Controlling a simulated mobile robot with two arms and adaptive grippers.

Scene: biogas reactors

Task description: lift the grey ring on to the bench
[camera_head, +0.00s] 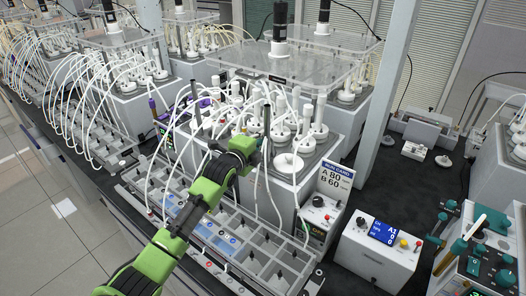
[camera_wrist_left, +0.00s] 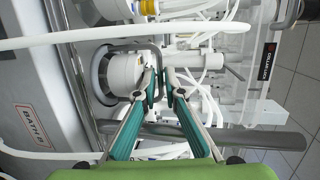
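A dark grey ring (camera_wrist_left: 98,76) sits around a white vessel (camera_wrist_left: 126,72) at the bath in the left wrist view. A thin grey bent rod (camera_wrist_left: 135,46) curves in front of the vessel to my fingertips; I cannot tell whether it belongs to the ring. My left gripper (camera_wrist_left: 161,82) has its two fingertips close together at this rod, with a narrow gap. Whether they grip it is unclear. In the head view my left arm reaches among the white bottles, and the fingertips and ring are hard to make out. My right gripper is not in view.
White tubes (camera_head: 262,170) loop around the arm. A clear plate (camera_head: 300,62) with a motor stands above the bottles. A compartment tray (camera_head: 262,250) lies in front. A control box (camera_head: 375,250) with a blue display stands on the black bench (camera_head: 395,185), which has some free room behind it.

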